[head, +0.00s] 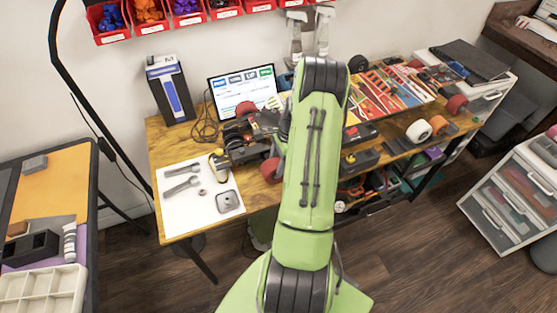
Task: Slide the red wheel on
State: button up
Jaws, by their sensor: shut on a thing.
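My green arm (310,165) reaches over the workbench and covers its middle. My gripper is hidden behind the arm, so I cannot see its jaws or anything in them. Left of the arm, a dark assembly (240,132) stands on the bench. A red wheel (245,108) shows at its back, and another red wheel (270,170) shows at its front, partly covered by my arm. I cannot tell how either wheel sits on the assembly. A third red wheel (456,104) stands at the bench's right end, near an orange wheel (438,124) and a white wheel (419,131).
A white mat (190,219) with wrenches and small parts lies at the left front. A screen (243,90) and a dark box (170,90) stand at the back. Colourful strips (385,92) lie right of my arm. A drawer unit (515,185) stands at right.

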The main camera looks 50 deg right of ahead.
jog(key=shift+w, duration=0.1)
jog(key=shift+w+d, duration=0.45)
jog(key=shift+w, duration=0.2)
jog(key=shift+w+d, duration=0.1)
jog(key=shift+w, duration=0.05)
dwell(1.1)
jog(key=o, duration=1.1)
jog(key=shift+c, duration=1.3)
jog(key=shift+r, duration=0.15)
